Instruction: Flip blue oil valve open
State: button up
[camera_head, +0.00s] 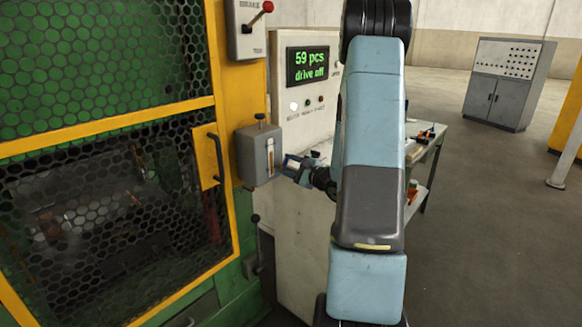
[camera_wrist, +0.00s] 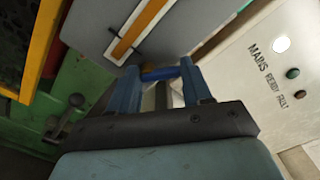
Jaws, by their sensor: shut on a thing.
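The blue oil valve's handle shows in the wrist view as a short blue bar (camera_wrist: 160,73) lying crosswise between the fingertips. It is beside the lower edge of a grey oil box (camera_head: 258,153) with an orange-framed sight glass. The valve body and the handle's pivot are mostly hidden.
A yellow-framed green machine with a mesh guard (camera_head: 90,150) stands at left, with a door handle (camera_head: 216,158). A white control cabinet (camera_head: 302,225) stands behind my gripper; its display reads "59 pcs drive off". A red-knobbed brake lever (camera_head: 262,12) is above. A workbench (camera_head: 428,150) stands at right.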

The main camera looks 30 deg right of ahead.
jog(key=n, duration=0.4)
jog(key=shift+s+a, duration=0.15)
jog(key=shift+a, duration=0.1)
jog(key=shift+s+a+f+n, duration=0.1)
jog(key=shift+n, duration=0.7)
jog(key=shift+a+f+n, duration=0.1)
jog(key=shift+n, duration=0.7)
jog(key=o, duration=0.8)
jog(key=shift+c, duration=0.2)
jog(key=o, duration=0.3)
jog(key=shift+r, duration=0.1)
jog(key=v, duration=1.3)
jog(key=shift+s, duration=0.35)
